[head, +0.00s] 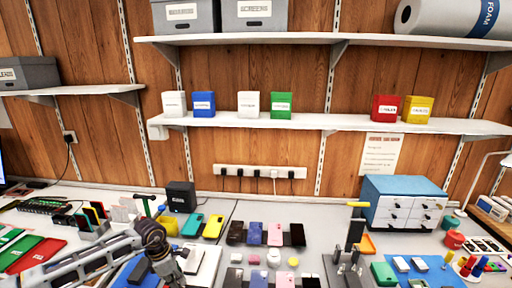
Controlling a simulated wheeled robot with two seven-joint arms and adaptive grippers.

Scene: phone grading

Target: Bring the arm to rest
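My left arm comes in from the lower left over the bench (215,266). Its dark wrist leads to my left gripper (172,268), which is low in the picture beside a white flat box (205,262). The fingers are small and dark here, and I cannot tell whether they are open or shut or hold anything. My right gripper is not in view. Several phones stand in a row at mid-bench, among them a purple one (254,233) and a pink one (275,234).
Teal (192,225) and yellow (213,227) phone-shaped pieces lie right of my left arm. A black upright tool with a yellow handle (356,230) stands right of centre. A blue-topped drawer cabinet (404,203) is at the back right. Red trays (35,254) lie left.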

